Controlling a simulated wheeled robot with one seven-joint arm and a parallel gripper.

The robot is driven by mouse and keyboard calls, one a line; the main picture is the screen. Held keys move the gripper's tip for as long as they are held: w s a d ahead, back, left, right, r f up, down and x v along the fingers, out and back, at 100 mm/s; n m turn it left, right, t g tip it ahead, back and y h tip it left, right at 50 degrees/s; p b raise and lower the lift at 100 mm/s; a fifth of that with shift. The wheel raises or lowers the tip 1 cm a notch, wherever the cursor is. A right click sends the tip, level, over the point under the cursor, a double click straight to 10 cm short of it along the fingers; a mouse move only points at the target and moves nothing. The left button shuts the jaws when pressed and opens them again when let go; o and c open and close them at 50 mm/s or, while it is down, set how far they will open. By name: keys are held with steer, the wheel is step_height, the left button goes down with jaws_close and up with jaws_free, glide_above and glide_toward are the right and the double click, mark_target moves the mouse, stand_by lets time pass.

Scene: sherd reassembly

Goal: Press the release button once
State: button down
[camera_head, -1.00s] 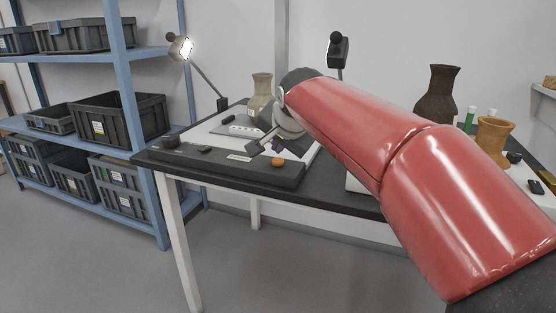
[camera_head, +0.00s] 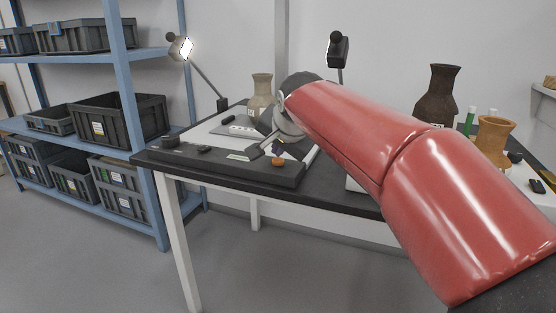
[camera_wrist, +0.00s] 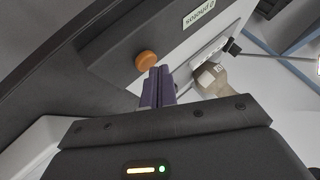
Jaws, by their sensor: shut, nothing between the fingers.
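The release button is an orange round knob (camera_head: 278,161) on the front right of a low dark base (camera_head: 225,172) on the table. In the wrist view the orange button (camera_wrist: 148,61) lies just beyond and slightly left of my fingertips. My gripper (camera_wrist: 160,71) is shut and empty, its dark purple fingers together. In the head view my gripper (camera_head: 282,150) is small and partly hidden by my red arm, close above the button. I cannot tell whether the fingertips touch it. A label (camera_wrist: 198,14) on the base reads "0 photos", upside down in the wrist view.
A lamp (camera_head: 181,47) leans in from the left. A dark vase (camera_head: 437,95) and an orange-brown pot (camera_head: 493,140) stand right. Blue shelves with crates are at left.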

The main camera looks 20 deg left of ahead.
mark_target(280, 163)
steer(key=shift+f+b, duration=0.35)
steer(key=shift+f, duration=0.15)
steer(key=shift+r, duration=0.1)
stand_by(0.5)
steer(key=shift+r+p, duration=0.8)
step_height(280, 163, up, 5)
steer(key=p, duration=0.4)
steer(key=shift+r+p, duration=0.1)
steer(key=shift+p, duration=0.2)
steer(key=shift+d, duration=0.1)
